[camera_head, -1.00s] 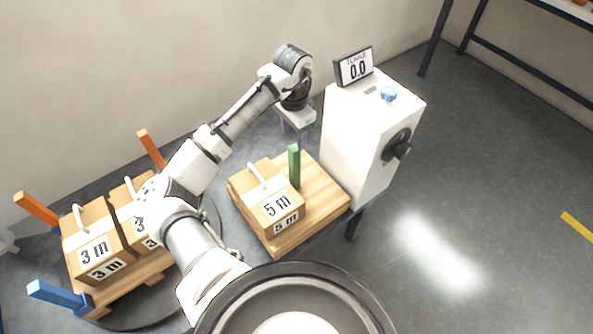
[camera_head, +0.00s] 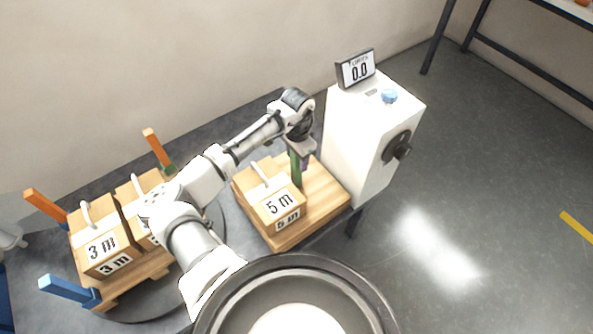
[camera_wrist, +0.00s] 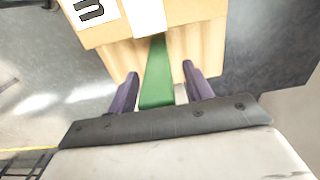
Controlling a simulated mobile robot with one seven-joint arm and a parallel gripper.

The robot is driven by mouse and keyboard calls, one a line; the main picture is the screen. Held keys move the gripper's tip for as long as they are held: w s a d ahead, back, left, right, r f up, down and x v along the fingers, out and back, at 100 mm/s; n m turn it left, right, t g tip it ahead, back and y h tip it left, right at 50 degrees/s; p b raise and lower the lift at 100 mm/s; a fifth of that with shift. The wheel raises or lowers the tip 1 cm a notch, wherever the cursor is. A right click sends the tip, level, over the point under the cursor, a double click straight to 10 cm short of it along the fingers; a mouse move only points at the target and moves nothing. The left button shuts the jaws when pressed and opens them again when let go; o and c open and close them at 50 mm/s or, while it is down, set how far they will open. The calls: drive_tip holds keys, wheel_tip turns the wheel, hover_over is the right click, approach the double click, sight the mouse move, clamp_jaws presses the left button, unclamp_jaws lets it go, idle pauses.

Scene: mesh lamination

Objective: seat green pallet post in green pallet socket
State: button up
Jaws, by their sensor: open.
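The green post (camera_head: 295,169) stands upright on the right wooden pallet, behind the 5 m box. My gripper (camera_head: 301,158) is open and has come down over the post's top. In the wrist view the green post (camera_wrist: 157,75) is between the two purple fingers of my gripper (camera_wrist: 161,85), with a gap on each side. A small dark green piece (camera_head: 170,168), which looks like the green socket, shows on the left pallet at the foot of an upright orange post (camera_head: 156,146). Its opening cannot be made out.
The 5 m box (camera_head: 274,205) is close beside the post. A white machine (camera_head: 362,145) reading 0.0 stands just right of the gripper. The left pallet (camera_head: 140,283) carries 3 m boxes (camera_head: 102,245), a blue post (camera_head: 66,289) and another orange post (camera_head: 45,206).

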clamp_jaws()
drive_tip(key=shift+r, duration=0.2)
